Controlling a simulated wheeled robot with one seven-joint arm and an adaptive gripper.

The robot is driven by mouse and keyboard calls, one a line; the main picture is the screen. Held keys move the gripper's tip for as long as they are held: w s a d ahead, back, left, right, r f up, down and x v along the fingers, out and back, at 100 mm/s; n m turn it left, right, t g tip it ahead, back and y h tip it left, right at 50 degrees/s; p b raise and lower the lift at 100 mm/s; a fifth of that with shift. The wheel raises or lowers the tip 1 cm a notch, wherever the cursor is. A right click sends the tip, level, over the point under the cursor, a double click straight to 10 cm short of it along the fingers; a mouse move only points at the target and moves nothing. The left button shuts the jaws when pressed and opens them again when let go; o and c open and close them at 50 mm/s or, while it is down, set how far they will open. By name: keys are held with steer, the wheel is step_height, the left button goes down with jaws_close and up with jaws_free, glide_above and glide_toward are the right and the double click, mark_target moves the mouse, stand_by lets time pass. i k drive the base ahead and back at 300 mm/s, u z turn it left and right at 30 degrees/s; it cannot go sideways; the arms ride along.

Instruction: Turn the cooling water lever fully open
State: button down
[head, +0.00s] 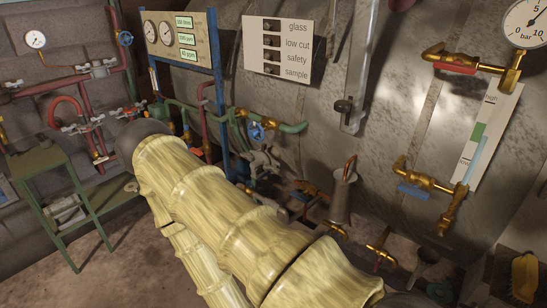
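I cannot tell for certain which handle is the cooling water lever. A grey valve or pump body (262,163) sits just below, partly hidden by my arm. On the right, a blue lever (413,192) lies across a lower brass fitting, and a red lever (457,68) lies across an upper one. My pale, ribbed arm crosses the middle and covers part of the pipework. My gripper is not visible.
A gauge panel (180,40) on blue posts stands behind my arm. A white label board (277,48) hangs on the metal wall. A metal can (342,195) stands right of my arm. A green stand (58,195) is at left. Floor is clear at lower left.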

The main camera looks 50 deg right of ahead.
mark_target(302, 197)
steer(key=u, duration=1.85)
steer(key=k, duration=1.2)
steer(key=z, duration=2.05)
steer(key=i, duration=0.5)
steer(key=u, duration=0.05)
